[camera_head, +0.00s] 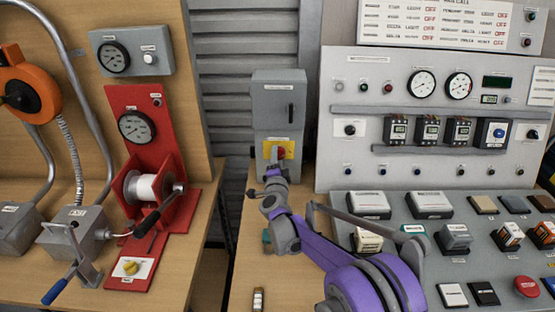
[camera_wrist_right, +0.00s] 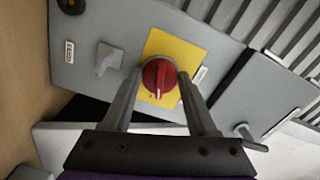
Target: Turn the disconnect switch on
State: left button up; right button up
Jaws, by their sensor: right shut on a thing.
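The disconnect switch is a red rotary knob (camera_wrist_right: 158,76) on a yellow plate (camera_wrist_right: 183,47), on the front of a grey box (camera_head: 279,104). In the head view the yellow plate (camera_head: 286,146) shows just beyond my right gripper (camera_head: 276,161), which largely covers the knob. In the right wrist view my right gripper's (camera_wrist_right: 159,82) two fingers stand on either side of the knob and are shut on it. The knob's white mark points toward the bottom of that view. My left gripper is not in view.
A grey lever (camera_wrist_right: 108,58) sticks out beside the yellow plate. A control panel (camera_head: 420,110) with gauges stands right of the box. A red winch stand (camera_head: 143,115) stands on the left bench. A gap separates the two benches.

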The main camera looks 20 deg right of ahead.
jog(key=shift+m, duration=1.6)
jog(key=o, duration=1.4)
jog(key=shift+c, duration=0.2)
jog(key=v, duration=1)
jog(key=shift+s, duration=0.4)
jog(key=shift+a+r, duration=0.1)
